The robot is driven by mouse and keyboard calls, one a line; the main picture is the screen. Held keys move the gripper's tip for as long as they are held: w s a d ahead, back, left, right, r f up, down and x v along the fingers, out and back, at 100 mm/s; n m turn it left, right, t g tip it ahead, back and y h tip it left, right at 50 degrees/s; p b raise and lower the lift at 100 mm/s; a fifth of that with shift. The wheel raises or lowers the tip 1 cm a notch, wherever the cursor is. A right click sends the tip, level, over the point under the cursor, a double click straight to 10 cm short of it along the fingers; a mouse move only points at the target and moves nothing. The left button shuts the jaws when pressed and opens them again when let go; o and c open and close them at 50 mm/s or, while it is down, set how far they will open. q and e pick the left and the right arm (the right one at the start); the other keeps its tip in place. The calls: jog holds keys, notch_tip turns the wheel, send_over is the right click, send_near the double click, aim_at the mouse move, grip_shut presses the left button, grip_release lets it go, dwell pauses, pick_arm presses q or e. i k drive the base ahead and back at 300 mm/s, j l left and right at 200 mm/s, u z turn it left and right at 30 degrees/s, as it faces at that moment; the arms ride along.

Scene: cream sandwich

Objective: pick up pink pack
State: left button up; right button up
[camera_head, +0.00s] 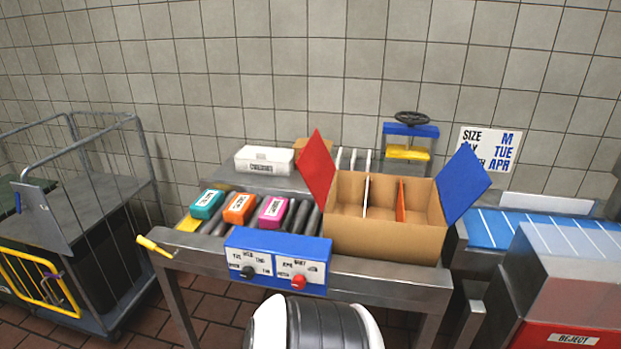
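The pink pack (272,211) lies on the dark roller conveyor, with a white label on its top. It is the rightmost of three packs in a row. The orange pack (239,208) is to its left and the teal pack (207,204) is further left. The blue control box (278,258) stands just in front of it, at the table's front edge. Neither of my grippers shows in the head view.
An open cardboard box (385,241) with dividers, a red flap (317,167) and a blue flap (463,185) stands right of the packs. A white box (264,160) is behind them. A yellow-ended lever (154,246) sticks out at left. A wire cart (75,215) stands far left.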

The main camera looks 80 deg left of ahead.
aim_at(274, 213)
jog(key=u, duration=3.2)
